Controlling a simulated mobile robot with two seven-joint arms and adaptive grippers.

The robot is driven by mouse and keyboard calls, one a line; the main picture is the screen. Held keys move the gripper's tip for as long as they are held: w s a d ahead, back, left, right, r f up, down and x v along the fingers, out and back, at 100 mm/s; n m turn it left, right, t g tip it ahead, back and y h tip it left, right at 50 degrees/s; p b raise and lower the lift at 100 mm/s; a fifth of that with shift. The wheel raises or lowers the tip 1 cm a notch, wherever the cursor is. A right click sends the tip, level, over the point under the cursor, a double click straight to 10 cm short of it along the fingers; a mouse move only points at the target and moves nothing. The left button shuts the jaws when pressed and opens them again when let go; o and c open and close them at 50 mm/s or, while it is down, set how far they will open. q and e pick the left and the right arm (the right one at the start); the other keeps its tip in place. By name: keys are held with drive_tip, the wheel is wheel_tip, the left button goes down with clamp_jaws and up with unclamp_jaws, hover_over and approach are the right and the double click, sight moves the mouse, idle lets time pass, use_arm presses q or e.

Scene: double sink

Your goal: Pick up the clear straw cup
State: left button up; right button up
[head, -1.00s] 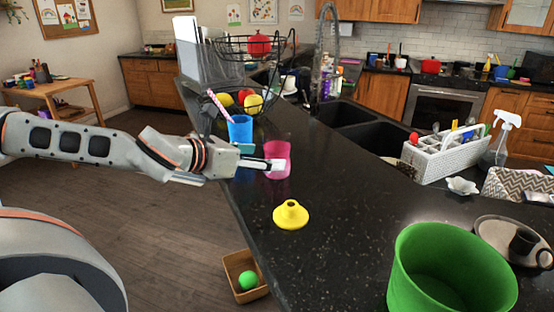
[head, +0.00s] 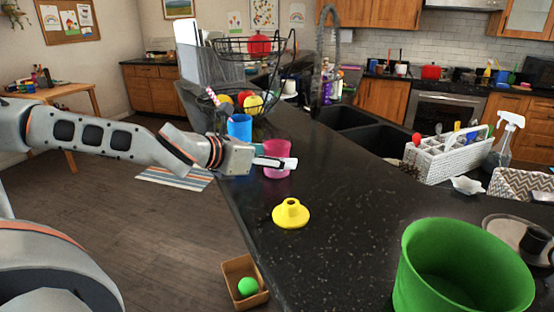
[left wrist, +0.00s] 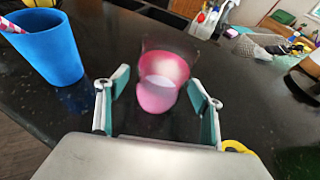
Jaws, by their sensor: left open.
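A pink see-through cup (head: 277,170) stands upright on the dark counter; no straw shows in it. In the left wrist view the same cup (left wrist: 156,95) has a nearly clear upper wall and a pink lower part. A blue cup (head: 239,127) with a pink-and-white striped straw (head: 213,98) stands just behind it; it also shows in the left wrist view (left wrist: 50,50). My left gripper (head: 285,163) is open in front of the pink cup. In the wrist view the cup lies between and beyond its fingers (left wrist: 160,88), with gaps at both sides. My right gripper is not seen.
A yellow funnel-like piece (head: 291,213) sits nearer on the counter, with a large green bin (head: 455,265) at front right. A wire fruit basket (head: 245,75) stands behind the blue cup.

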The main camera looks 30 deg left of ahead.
use_arm(q)
drive_tip(key=c, duration=1.4)
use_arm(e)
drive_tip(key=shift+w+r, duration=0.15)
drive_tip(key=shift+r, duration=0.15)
use_arm(q)
wheel_tip(320, 180, up, 20)
drive_tip(key=p, duration=0.4)
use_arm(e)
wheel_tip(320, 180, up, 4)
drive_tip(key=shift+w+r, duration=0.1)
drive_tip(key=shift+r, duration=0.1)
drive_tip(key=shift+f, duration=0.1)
